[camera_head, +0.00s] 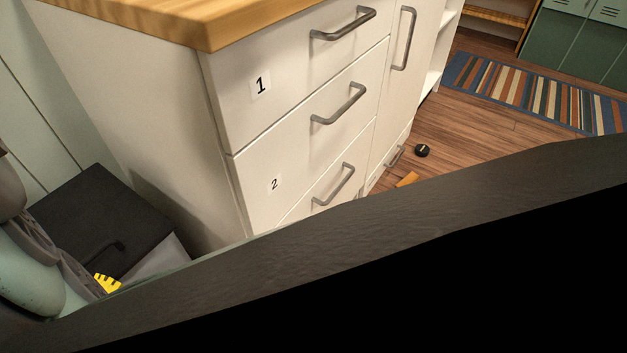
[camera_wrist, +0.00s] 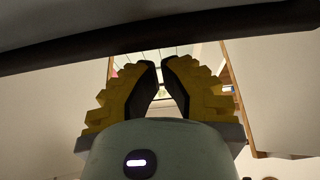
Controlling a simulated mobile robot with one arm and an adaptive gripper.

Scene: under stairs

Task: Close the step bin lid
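A box-like thing with a flat dark lid (camera_head: 95,205) and a paler side (camera_head: 165,258) stands at lower left in the head view; it looks like the step bin, but I cannot be sure. A dark bar-shaped part lies on its near side. My gripper (camera_head: 107,283) shows there as a bit of yellow finger in front of the box, mostly hidden. In the wrist view my gripper (camera_wrist: 160,68) points up the picture, its yellow fingers apart with nothing between them. A dark curved bar (camera_wrist: 160,36) crosses above the fingertips; I cannot tell what it belongs to.
A white cabinet (camera_head: 185,140) with numbered drawers, grey handles and a wooden top stands beside the box. A big dark slab (camera_head: 330,235) blocks the lower right. Beyond are wooden floor, a small black round thing (camera_head: 421,150) and a striped rug (camera_head: 535,90).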

